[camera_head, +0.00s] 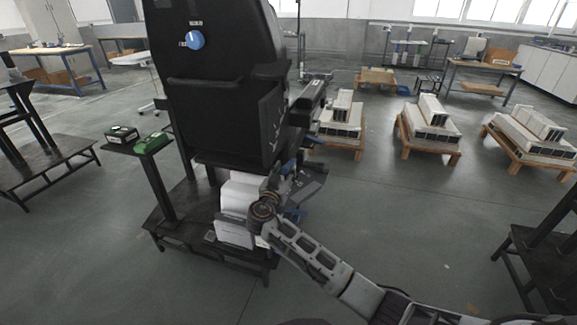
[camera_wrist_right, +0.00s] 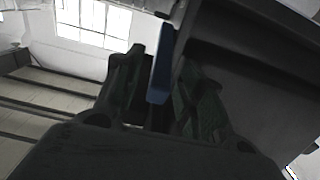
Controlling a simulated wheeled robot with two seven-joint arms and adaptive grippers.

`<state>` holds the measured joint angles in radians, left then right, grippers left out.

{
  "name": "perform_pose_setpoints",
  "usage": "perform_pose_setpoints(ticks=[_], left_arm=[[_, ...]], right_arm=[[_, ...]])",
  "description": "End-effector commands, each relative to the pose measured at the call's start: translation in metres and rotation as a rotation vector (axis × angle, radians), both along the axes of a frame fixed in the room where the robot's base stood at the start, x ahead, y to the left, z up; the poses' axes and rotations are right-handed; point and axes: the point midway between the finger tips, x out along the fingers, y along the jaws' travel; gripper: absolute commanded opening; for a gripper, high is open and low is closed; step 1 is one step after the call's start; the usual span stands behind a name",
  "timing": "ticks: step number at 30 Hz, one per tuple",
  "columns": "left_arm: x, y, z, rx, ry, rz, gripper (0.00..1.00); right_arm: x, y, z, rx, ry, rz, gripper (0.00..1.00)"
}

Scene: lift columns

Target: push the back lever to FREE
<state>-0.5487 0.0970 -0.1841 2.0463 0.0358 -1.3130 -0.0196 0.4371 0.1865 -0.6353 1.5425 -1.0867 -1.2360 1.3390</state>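A tall black chair (camera_head: 222,50) stands on a dark platform, its near side toward me. A round blue knob (camera_head: 195,41) sits high on it, with small labels too small to read. My right gripper (camera_head: 291,172) is low at the chair's right side, partly hidden by its own wrist. In the right wrist view, a blue lever (camera_wrist_right: 162,66) stands between the two spread fingers of the right gripper (camera_wrist_right: 160,85), nearer the right finger. I cannot tell whether it touches. Its FREE marking is not visible. My left gripper is not in view.
A small side stand (camera_head: 140,148) with green-and-black boxes is left of the chair. Low wooden pallets (camera_head: 428,150) with white blocks stand at the right. The floor between them and the chair is clear.

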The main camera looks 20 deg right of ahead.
Motion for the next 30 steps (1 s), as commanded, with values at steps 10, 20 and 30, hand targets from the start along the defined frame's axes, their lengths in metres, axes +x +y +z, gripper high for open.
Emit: perform_pose_setpoints(ticks=[10, 20, 30], left_arm=[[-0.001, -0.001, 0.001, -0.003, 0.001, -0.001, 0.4], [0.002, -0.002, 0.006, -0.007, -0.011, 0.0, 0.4], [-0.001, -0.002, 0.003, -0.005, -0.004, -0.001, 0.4]], right_arm=[[0.03, -0.02, 0.0, -0.001, -0.001, -0.001, 0.39], [0.037, -0.025, 0.0, 0.0, 0.0, 0.0, 0.39], [0.037, -0.025, 0.0, 0.0, 0.0, 0.0, 0.19]])
